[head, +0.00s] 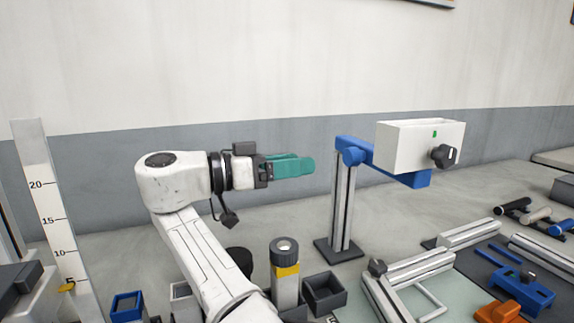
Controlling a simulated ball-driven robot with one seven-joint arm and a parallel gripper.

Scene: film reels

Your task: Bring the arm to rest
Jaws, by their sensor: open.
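My gripper (306,165) shows in the head view, at the end of my white arm. It has teal fingers that point right, and it is held up in the air above the table. One finger lies largely behind the other from this side, so the gap between them is hard to see. Nothing shows between the fingers. The fingers are apart from the blue arm of the stand to their right.
A post stand (343,205) with a blue arm holds a white box (410,146) with a dark knob. A yellow-banded cylinder (286,272) and dark open box (324,293) stand below. A white ruler (47,200) stands left. Metal rails (410,277) lie right.

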